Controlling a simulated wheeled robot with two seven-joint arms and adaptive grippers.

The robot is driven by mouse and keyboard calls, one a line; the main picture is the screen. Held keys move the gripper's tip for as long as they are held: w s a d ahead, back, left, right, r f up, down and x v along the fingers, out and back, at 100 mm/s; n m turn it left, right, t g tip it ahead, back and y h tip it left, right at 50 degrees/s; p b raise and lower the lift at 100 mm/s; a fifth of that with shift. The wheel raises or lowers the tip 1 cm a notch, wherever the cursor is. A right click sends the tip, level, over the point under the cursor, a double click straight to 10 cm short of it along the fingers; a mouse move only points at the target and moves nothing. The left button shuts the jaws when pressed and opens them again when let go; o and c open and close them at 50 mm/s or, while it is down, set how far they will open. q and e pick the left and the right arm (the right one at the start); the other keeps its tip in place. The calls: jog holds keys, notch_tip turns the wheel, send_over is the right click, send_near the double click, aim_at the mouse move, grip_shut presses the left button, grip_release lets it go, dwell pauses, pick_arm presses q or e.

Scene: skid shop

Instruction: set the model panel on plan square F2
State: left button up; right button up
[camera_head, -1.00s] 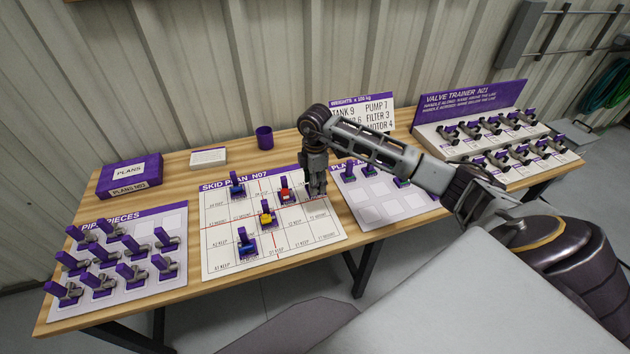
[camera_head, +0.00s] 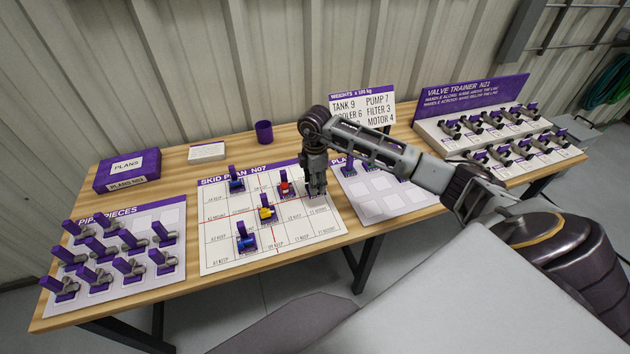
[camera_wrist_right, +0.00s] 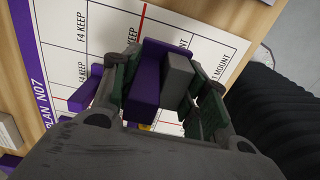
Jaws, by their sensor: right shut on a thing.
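My right gripper (camera_head: 315,190) is over the right-hand column of the white skid plan board (camera_head: 222,258). In the right wrist view, its fingers (camera_wrist_right: 170,95) are shut on a grey block with a purple handle, the model panel (camera_wrist_right: 178,72). In the head view, the gripper mostly hides the panel. I cannot tell whether the panel touches the board, nor read which square is under it. Blue, red and yellow models with purple handles stand on other squares, including a yellow one (camera_head: 267,212) and a blue one (camera_head: 245,242). My left gripper is not in view.
The pipe pieces board (camera_head: 150,285) stands left of the plan. A tray with pale squares (camera_head: 385,205) lies to the right, partly behind my arm. The valve trainer (camera_head: 470,100), weights sign (camera_head: 345,105), purple cup (camera_head: 264,132) and plans box (camera_head: 128,172) stand farther back.

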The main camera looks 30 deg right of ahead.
jog(key=shift+f+b, duration=0.35)
jog(key=shift+f, duration=0.35)
jog(key=shift+f, duration=0.35)
jog(key=shift+f+b, duration=1)
jog(key=shift+f, duration=0.5)
jog(key=shift+f+b, duration=0.3)
jog(key=shift+f, duration=0.45)
dwell(1.4)
jog(key=o, duration=1.2)
jog(key=shift+r+p, duration=0.6)
jog(key=shift+r, duration=0.05)
jog(key=shift+r+p, duration=2.45)
jog(key=shift+r, duration=1)
